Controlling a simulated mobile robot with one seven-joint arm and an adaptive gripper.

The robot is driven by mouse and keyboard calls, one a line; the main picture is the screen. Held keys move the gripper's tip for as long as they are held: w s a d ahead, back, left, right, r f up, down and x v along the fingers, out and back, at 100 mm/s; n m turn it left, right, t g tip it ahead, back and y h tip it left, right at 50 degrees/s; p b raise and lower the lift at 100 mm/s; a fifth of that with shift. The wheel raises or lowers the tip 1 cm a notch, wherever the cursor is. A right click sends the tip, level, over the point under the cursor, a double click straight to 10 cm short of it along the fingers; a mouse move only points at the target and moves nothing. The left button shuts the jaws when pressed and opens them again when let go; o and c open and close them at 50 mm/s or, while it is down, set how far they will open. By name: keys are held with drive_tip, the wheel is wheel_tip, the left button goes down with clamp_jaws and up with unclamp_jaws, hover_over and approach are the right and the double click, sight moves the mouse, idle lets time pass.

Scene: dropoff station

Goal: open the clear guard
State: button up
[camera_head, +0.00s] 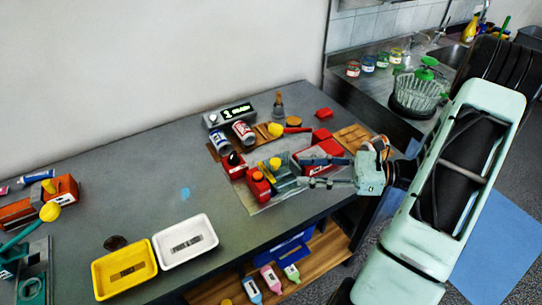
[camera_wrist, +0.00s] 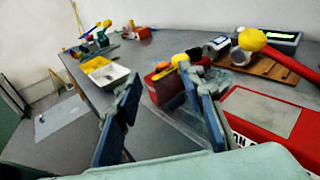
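The clear guard (camera_wrist: 180,128) is a see-through panel low on the bench in the wrist view, beside a red device. In the head view it is hard to make out; a faint clear area (camera_head: 285,163) lies by the red blocks. My gripper (camera_head: 304,171) reaches in from the right, low over the bench. In the wrist view my gripper (camera_wrist: 160,80) has its two blue-grey fingers well apart, with nothing held between them. The right finger overlaps the clear guard in the picture and hides part of it; I cannot tell whether they touch.
A red machine (camera_head: 322,147) stands close beside my gripper. A yellow tray (camera_head: 124,270) and white tray (camera_head: 185,241) sit at the front left. The bench between is mostly clear.

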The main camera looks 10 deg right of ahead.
sight(275, 161)
drive_tip(key=w+a, duration=0.2)
drive_tip(key=w+a+m+t+p, duration=0.1)
drive_tip(key=w+a, duration=0.1)
drive_tip(key=a, duration=0.1)
drive_tip(key=w+a+f+m+t, duration=0.1)
drive_tip(key=w+a, duration=0.1)
drive_tip(key=shift+w+a+f, duration=0.1)
drive_tip(key=shift+w+a, duration=0.05)
drive_tip(key=shift+a, duration=0.05)
idle(0.4)
clamp_jaws()
